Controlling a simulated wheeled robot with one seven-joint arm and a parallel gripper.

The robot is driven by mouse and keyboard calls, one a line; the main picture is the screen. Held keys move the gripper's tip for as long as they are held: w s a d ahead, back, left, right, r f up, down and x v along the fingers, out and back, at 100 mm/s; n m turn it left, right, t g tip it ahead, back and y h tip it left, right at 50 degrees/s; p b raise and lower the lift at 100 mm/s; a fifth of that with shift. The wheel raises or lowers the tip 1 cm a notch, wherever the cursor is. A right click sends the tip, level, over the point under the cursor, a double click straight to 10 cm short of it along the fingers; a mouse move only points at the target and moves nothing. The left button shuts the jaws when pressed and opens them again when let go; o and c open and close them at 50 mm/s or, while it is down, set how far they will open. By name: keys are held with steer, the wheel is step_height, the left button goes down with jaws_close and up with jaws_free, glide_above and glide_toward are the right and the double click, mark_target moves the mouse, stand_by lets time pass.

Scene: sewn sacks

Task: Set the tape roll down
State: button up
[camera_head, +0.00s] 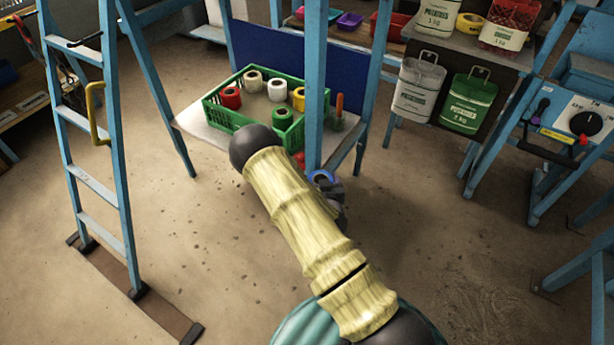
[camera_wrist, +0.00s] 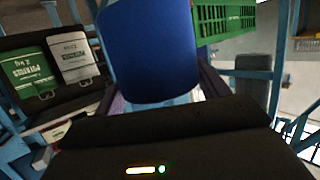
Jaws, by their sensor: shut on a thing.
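A blue tape roll (camera_wrist: 147,50) fills the upper middle of the wrist view, between the two dark fingers of my gripper (camera_wrist: 160,88). My gripper is shut on it. In the head view the tape roll (camera_head: 321,175) shows only partly, beside my gripper (camera_head: 328,184), in front of a blue post and near the front of the low shelf. My arm hides part of the gripper there. A green crate (camera_head: 226,117) on the shelf holds several tape rolls: red, white, yellow and green. The crate also shows at the top right of the wrist view (camera_wrist: 226,19).
The pale shelf (camera_head: 192,122) has bare board left of the crate. A screwdriver-like orange-handled tool (camera_head: 339,105) stands right of the crate. A blue post (camera_head: 316,90) rises in front of it. A blue stepladder (camera_head: 112,130) stands at left.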

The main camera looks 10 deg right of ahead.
steer(key=d+f+y, duration=0.1)
steer(key=d+f+n, duration=0.1)
steer(key=d, duration=0.1)
steer(key=shift+s+y, duration=0.15)
steer(key=shift+y, duration=0.25)
steer(key=shift+a+r, duration=0.1)
